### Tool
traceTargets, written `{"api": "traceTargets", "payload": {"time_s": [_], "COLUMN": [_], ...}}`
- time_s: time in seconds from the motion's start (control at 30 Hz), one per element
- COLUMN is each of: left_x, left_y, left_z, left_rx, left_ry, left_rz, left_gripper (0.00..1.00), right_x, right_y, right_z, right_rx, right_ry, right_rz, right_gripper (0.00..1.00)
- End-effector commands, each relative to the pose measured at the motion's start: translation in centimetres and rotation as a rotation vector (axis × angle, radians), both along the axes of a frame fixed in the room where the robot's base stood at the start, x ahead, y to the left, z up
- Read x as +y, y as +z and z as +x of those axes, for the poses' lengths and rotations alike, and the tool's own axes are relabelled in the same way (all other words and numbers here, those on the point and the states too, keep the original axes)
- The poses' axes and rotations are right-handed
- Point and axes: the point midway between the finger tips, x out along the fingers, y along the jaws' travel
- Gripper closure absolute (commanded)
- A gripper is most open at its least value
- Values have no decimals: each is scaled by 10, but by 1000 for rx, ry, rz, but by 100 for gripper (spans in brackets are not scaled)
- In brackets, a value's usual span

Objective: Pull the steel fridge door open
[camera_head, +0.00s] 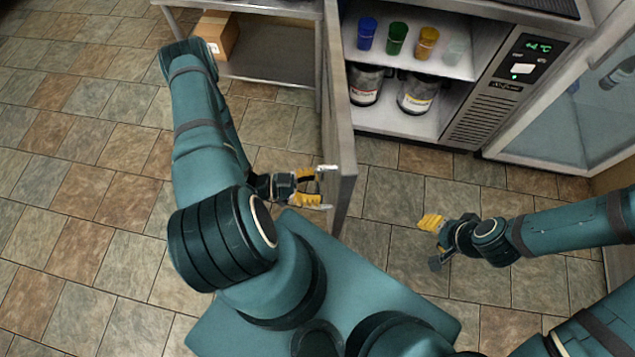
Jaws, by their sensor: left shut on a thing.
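The steel fridge door (339,110) stands swung wide open and shows almost edge-on, with the fridge interior (400,122) exposed to its right. My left gripper (322,188) is at the near end of the door, on its left side. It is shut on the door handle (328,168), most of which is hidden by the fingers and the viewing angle. My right gripper (429,243) is open and empty above the floor, to the right of the door and apart from it.
Blue (367,33), green (397,38), orange (427,42) and pale (455,50) cups stand on the upper shelf. Two labelled buckets (366,84) (415,94) stand below. A steel table (270,62) with a cardboard box (217,33) is left of the door. Tiled floor lies clear at left.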

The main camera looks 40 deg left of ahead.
Motion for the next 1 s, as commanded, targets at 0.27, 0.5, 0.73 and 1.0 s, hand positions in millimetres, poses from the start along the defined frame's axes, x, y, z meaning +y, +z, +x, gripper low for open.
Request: {"api": "traceTargets", "payload": {"time_s": [0.27, 0.5, 0.73, 1.0], "left_x": [0, 21, 61, 93], "left_y": [1, 1, 0, 1], "left_z": [0, -14, -41, -62], "left_rx": [-2, -1, -1, -2], "left_ry": [0, 2, 2, 1], "left_rz": [-2, 0, 2, 0], "left_gripper": [52, 52, 52, 52], "right_x": [0, 0, 0, 0], "right_y": [0, 0, 0, 0], "right_z": [0, 0, 0, 0], "right_rx": [0, 0, 0, 0], "right_ry": [0, 0, 0, 0], "right_rz": [0, 0, 0, 0], "right_gripper": [53, 53, 53, 53]}}
